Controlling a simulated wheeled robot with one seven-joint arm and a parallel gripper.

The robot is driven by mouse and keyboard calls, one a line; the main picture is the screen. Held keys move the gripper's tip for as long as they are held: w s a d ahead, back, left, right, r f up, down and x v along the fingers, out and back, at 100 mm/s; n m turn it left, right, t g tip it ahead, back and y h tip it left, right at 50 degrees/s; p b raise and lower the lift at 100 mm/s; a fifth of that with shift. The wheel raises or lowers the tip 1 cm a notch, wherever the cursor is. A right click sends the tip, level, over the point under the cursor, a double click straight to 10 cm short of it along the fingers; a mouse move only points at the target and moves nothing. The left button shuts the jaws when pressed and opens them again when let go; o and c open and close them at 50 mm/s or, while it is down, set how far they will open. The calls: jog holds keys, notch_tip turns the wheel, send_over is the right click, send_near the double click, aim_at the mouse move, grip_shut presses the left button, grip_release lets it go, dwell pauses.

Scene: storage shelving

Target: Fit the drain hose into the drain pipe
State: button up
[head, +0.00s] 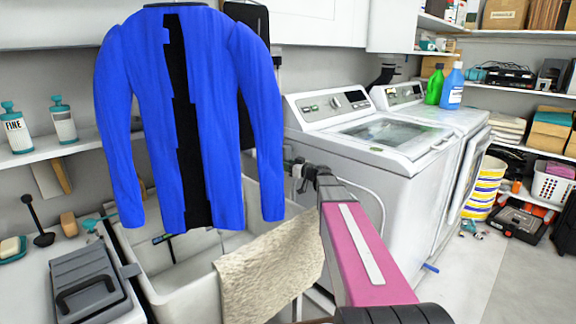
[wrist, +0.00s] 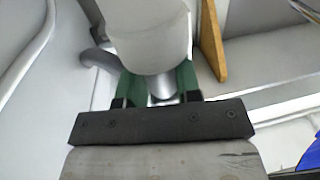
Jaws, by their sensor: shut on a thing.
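My gripper (head: 298,172) is at the left side of the near washer, above the sink's right edge. In the wrist view its green fingers (wrist: 158,88) are closed around a grey tube, which I take to be the drain hose (wrist: 164,86). A wide, pale cylinder (wrist: 150,35) sits in front of the fingers and hides much of the grip. I cannot tell whether it is part of the hose or the drain pipe. A grey bent piece (wrist: 97,60) shows to its left. In the head view a pale hose (head: 372,190) curves along the washer's side.
The near washer (head: 375,150) stands right of my arm. A sink (head: 175,285) with a beige towel (head: 270,270) on its edge is to the left. A blue jacket (head: 150,110) hangs above the sink.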

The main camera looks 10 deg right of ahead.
jog(key=shift+f, duration=0.3)
jog(key=o, duration=1.1)
jog(key=shift+s, duration=0.1)
jog(key=v, duration=1)
jog(key=shift+s+d, duration=0.2)
jog(key=shift+d, duration=0.1)
